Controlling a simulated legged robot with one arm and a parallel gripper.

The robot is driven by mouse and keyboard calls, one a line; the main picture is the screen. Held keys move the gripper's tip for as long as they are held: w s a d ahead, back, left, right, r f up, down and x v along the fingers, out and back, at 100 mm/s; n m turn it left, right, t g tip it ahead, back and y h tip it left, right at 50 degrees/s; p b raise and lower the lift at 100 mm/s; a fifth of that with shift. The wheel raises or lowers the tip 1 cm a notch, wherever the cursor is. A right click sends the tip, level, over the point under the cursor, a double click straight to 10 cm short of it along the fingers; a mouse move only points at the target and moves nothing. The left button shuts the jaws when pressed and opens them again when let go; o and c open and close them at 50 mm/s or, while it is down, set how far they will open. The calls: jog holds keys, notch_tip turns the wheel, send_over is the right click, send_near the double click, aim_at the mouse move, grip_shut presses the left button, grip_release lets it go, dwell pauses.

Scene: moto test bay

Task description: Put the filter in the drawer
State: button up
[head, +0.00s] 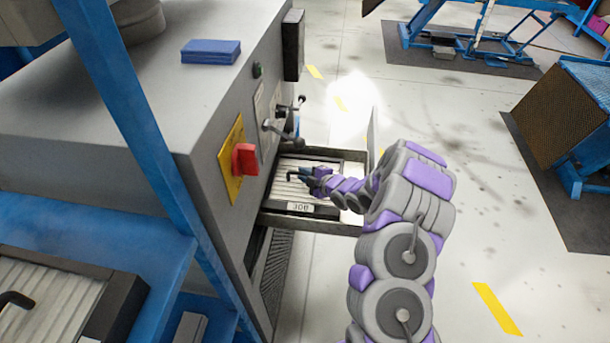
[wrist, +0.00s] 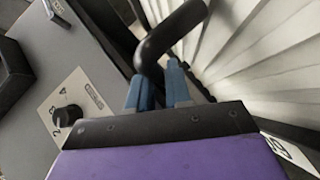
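The filter (head: 297,190) has white pleats in a dark frame with a label reading 30B and a black bent handle. It lies within the open drawer (head: 335,224) of the grey cabinet; whether it rests fully on the drawer's floor I cannot tell. My gripper (head: 318,180) is over the filter at its handle. In the wrist view my gripper's blue fingers (wrist: 160,92) stand on both sides of the handle's lower end and appear closed on it. The pleats of the filter (wrist: 250,50) fan out at the right there.
The cabinet (head: 110,110) carries a yellow plate with a red knob (head: 245,159) and a lever above the drawer. A blue block (head: 211,51) lies on top. Another pleated, handled unit (head: 50,300) lies on a blue frame at lower left.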

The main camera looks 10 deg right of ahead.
jog(key=o, duration=0.4)
jog(key=shift+d, duration=0.5)
jog(key=shift+o, duration=0.2)
jog(key=shift+s+a+r, duration=0.1)
jog(key=shift+s+r, duration=0.1)
jog(key=shift+s, duration=0.2)
jog(key=v, duration=0.3)
jog(key=p+v, duration=0.1)
jog(key=v, duration=0.2)
jog(key=shift+d+r, duration=0.15)
jog(key=shift+d, duration=0.25)
jog(key=shift+s+a, duration=0.15)
